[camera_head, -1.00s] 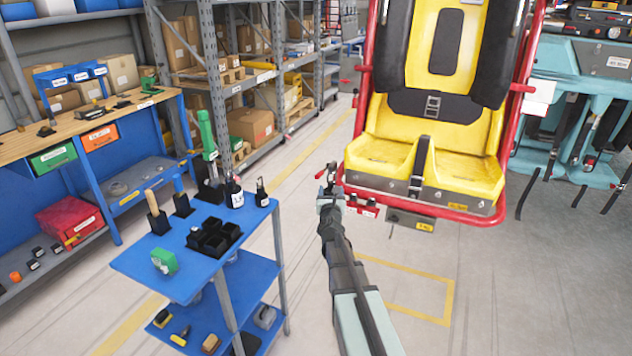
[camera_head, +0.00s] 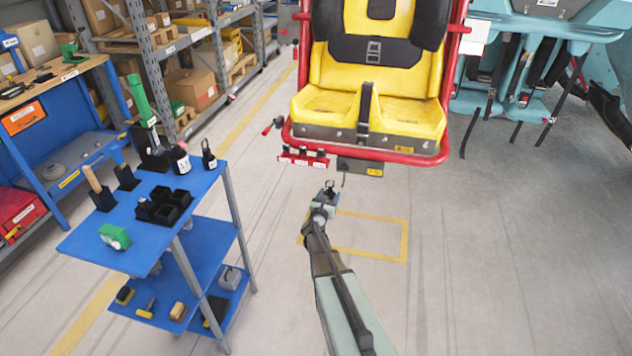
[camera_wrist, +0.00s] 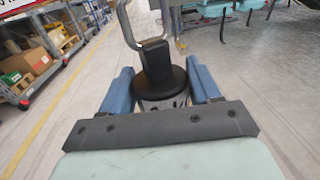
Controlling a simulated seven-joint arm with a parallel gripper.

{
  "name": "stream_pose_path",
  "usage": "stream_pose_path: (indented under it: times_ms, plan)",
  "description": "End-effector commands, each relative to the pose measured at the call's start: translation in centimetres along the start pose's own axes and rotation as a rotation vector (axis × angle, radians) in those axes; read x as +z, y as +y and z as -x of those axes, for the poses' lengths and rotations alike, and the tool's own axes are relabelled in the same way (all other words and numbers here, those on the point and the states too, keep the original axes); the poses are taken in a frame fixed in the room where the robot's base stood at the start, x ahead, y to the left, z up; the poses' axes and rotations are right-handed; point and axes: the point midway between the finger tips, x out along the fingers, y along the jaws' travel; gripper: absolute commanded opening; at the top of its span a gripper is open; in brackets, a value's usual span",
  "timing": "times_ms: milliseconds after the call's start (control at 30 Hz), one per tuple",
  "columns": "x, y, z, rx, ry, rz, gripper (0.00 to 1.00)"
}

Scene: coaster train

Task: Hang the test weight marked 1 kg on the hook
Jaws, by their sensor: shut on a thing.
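My gripper (camera_head: 325,201) is shut on a dark weight (camera_head: 330,188) with a loop handle, held upright. In the wrist view the weight (camera_wrist: 160,82) has a round black base between the blue fingers, a block above it and a metal loop on top. No marking on it can be read. A thin hook (camera_head: 344,180) hangs under the yellow seat (camera_head: 365,110), close above and slightly right of the weight in the head view. The loop and hook appear apart; their depth gap is unclear. The hook is not clearly seen in the wrist view.
A blue cart (camera_head: 205,190) at left carries a labelled black weight (camera_head: 181,162), a smaller dark weight (camera_head: 208,157) and a black divided tray (camera_head: 160,212). A red bracket (camera_head: 303,158) sticks out below the seat's left corner. Floor around my gripper is clear.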

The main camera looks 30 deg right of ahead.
Motion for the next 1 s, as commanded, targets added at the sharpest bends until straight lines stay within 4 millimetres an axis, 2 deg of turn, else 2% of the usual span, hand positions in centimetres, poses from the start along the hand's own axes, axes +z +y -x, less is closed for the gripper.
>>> stream_pose_path:
  times_ms: [100, 333, 667, 1000]
  plan:
    - [-2.4, -1.7, -0.2, -0.044, -0.003, 0.005, 0.0]
    - [-4.9, -3.7, -0.1, -0.092, -0.005, 0.008, 0.0]
    - [-5.4, -4.1, -0.3, -0.103, -0.007, 0.008, 0.0]
    - [-5.5, -3.9, -1.4, -0.102, -0.007, 0.009, 0.0]
